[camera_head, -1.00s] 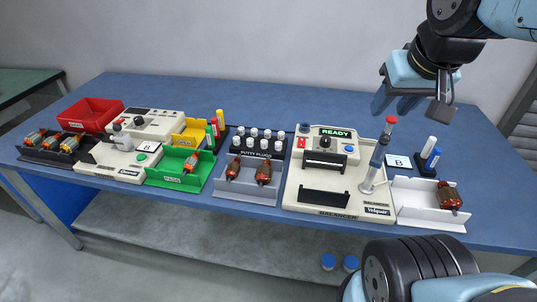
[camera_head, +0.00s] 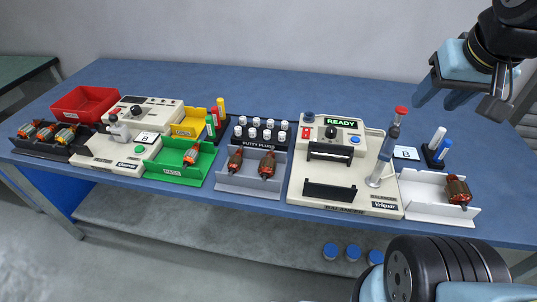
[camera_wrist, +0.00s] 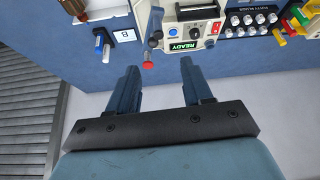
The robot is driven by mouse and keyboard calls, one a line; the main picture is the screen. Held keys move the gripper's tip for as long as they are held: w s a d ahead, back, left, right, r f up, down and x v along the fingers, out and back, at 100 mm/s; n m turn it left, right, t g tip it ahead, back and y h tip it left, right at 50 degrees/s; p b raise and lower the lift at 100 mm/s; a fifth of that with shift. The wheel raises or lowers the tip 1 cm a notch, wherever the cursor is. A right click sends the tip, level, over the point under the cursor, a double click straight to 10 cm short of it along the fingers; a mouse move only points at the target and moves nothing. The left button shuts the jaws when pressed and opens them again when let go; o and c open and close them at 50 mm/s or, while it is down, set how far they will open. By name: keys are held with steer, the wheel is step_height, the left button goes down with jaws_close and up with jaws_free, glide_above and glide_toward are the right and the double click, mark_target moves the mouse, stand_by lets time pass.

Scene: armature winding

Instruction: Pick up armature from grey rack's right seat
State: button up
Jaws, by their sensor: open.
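The grey rack (camera_head: 246,190) stands near the table's front edge, left of the balancer. Two copper-and-dark armatures sit in it: one in the left seat (camera_head: 236,160) and one in the right seat (camera_head: 267,166). My gripper (camera_head: 437,98) is open and empty, high above the right part of the table, well to the right of the grey rack. In the wrist view my gripper (camera_wrist: 158,85) shows two spread blue fingers with nothing between them. The grey rack does not show clearly in the wrist view.
The balancer (camera_head: 335,206) with its upright red-topped post (camera_head: 391,140) stands between my gripper and the grey rack. A white rack (camera_head: 425,212) holds one armature at the right.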

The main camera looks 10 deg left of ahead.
steer(key=shift+o, duration=0.7)
steer(key=shift+w+a, duration=0.2)
steer(key=shift+w, duration=0.05)
steer(key=o, duration=0.4)
steer(key=shift+g, duration=0.5)
steer(key=w+a, duration=0.1)
steer(key=w, duration=0.1)
steer(key=w+a+f, duration=0.1)
steer(key=w, duration=0.1)
steer(key=shift+a, duration=0.4)
steer(key=m+g, duration=0.1)
steer(key=g, duration=0.4)
glide_above(267, 159)
step_height(267, 159, down, 17)
step_height(267, 159, down, 13)
steer(key=shift+d, duration=0.1)
